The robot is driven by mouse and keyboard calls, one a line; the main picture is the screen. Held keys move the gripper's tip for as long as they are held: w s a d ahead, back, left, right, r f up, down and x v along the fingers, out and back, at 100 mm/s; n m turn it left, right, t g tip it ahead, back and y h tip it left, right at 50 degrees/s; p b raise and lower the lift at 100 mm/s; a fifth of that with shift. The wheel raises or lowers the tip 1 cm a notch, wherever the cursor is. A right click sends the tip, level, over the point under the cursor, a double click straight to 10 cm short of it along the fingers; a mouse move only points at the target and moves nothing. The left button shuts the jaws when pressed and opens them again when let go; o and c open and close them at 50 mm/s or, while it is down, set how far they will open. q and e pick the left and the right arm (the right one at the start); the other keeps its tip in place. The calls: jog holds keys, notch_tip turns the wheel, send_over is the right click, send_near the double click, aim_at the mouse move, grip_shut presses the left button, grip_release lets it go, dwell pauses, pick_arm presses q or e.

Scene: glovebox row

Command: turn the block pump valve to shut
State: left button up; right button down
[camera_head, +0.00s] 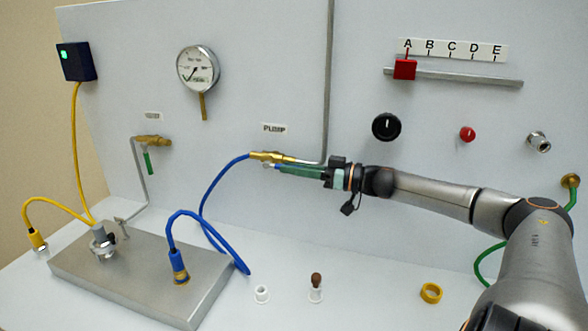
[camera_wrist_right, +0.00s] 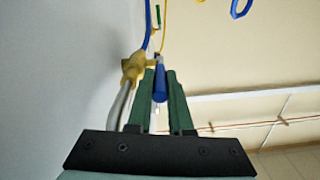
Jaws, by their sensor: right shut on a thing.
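The pump valve's brass body (camera_head: 268,156) is on the wall panel below the PUMP label (camera_head: 274,128). A blue hose joins it on the left and a grey pipe on the right. In the right wrist view the brass body (camera_wrist_right: 134,68) is just left of the fingers. My right gripper (camera_head: 284,169) reaches in from the right, its green fingers level with the valve. In the wrist view, my right gripper (camera_wrist_right: 167,80) is shut on the blue valve handle (camera_wrist_right: 160,84), which lies between the fingers. The handle lies roughly along the pipe; the fingers partly hide it in the head view. My left gripper is out of view.
A metal block (camera_head: 140,270) with yellow and blue hoses stands at lower left. A green-handled valve (camera_head: 152,142) and a gauge (camera_head: 198,70) are on the panel. Small white holders and a yellow ring (camera_head: 431,293) stand on the bench below my right arm.

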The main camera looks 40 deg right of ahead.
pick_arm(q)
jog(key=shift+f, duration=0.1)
pick_arm(e)
jog(key=shift+f, duration=0.1)
jog(key=shift+f+t+y+b, duration=0.4)
jog(key=shift+f+t+b, duration=0.45)
jog(key=shift+b, duration=0.25)
pick_arm(q)
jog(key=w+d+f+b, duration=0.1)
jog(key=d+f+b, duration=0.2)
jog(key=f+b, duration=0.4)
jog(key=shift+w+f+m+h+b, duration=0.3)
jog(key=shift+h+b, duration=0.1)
jog(key=shift+b, duration=0.2)
pick_arm(e)
jog(key=t, duration=0.1)
jog(key=f+t+y, duration=0.1)
jog(key=t, duration=0.1)
jog(key=w+f+t+y, duration=0.1)
jog(key=shift+a+f+t, duration=0.1)
jog(key=shift+a+t, duration=0.15)
jog(key=shift+a, duration=0.05)
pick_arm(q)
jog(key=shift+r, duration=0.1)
pick_arm(e)
jog(key=c, duration=1.1)
grip_release()
